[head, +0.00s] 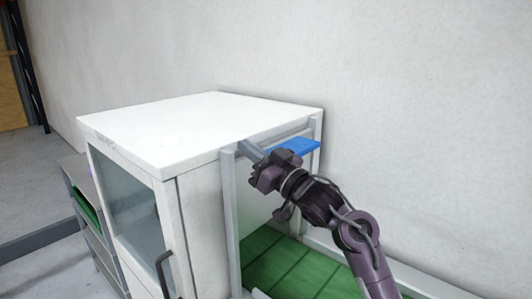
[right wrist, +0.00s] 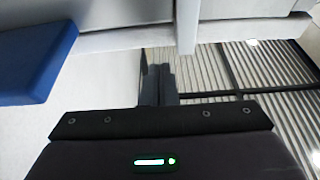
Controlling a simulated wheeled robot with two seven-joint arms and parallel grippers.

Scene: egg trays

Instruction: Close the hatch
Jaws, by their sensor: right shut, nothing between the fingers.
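The white cabinet (head: 190,125) stands against the wall, with a grey frame (head: 229,215) on its right side. A raised grey panel edge, which looks like the hatch (head: 285,134), lies along the top of that frame. A blue piece (head: 297,146) sits just under it and also shows at the left of the right wrist view (right wrist: 35,62). My right gripper (head: 252,152) is shut and empty at the frame's upper part, close to the panel. I cannot tell whether it touches. My left gripper is not in view.
A green slatted surface (head: 275,265) lies below my right arm, beside the cabinet. The cabinet's glass front door (head: 128,205) has a dark handle (head: 164,272). A grey shelf unit (head: 88,222) stands at the left. The pale wall is close behind.

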